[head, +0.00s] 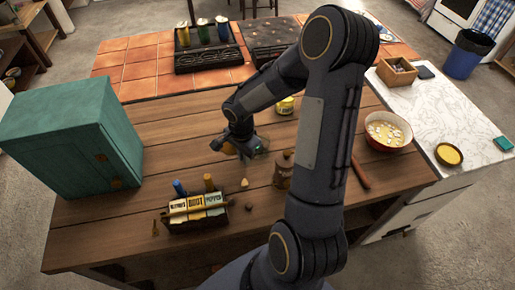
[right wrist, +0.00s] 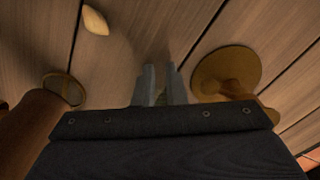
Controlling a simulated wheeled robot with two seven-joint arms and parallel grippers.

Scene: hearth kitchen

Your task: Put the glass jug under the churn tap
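My right gripper (head: 245,157) is low over the middle of the wooden table, pointing down. In the right wrist view its two fingers (right wrist: 163,85) stand slightly apart, with nothing visible between them. A brown jar-like vessel with a narrow top (head: 283,168) stands just right of it; a brown rounded body (right wrist: 30,125) shows at the left of the wrist view. An amber-brown thing with a round disc (right wrist: 228,70) is close on the gripper's other side, partly hidden. I cannot clearly make out the glass jug or the churn tap. My left gripper is not in view.
A green cabinet (head: 70,135) stands at the left. A box of labelled packets (head: 195,210) is at the front, with small loose pieces (head: 249,208) nearby. A yellow-lidded jar (head: 285,105) is behind; a bowl (head: 388,131) is right. My right arm hides part of the table.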

